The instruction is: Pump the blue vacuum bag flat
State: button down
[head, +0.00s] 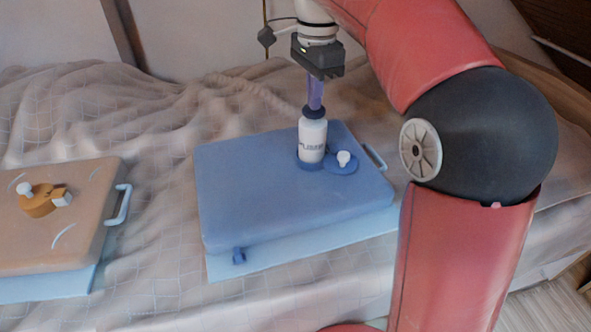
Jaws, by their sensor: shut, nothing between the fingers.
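The blue vacuum bag (270,205) lies on the bed, still a thick block with rounded edges. A white hand pump (312,139) with a dark blue collar stands upright at the bag's far right part. Next to it is a blue round valve piece with a white knob (344,158). My gripper (315,76) points down above the pump, at the top of its purple-blue plunger (315,93). It is shut; whether it touches the plunger top I cannot tell, as the gripper body hides that end.
An orange-tan bag (75,225) with an orange valve piece (40,200) and a light handle (118,205) lies to the left. Rumpled bedding (150,250) surrounds both bags. My red arm covers the right side of the view.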

jog(key=shift+r, duration=0.1)
notch_tip(320, 180, up, 3)
jog(key=p, duration=0.3)
jog(key=shift+r, duration=0.1)
jog(key=shift+r+p, duration=0.6)
jog(key=shift+r, duration=0.65)
notch_tip(320, 180, up, 6)
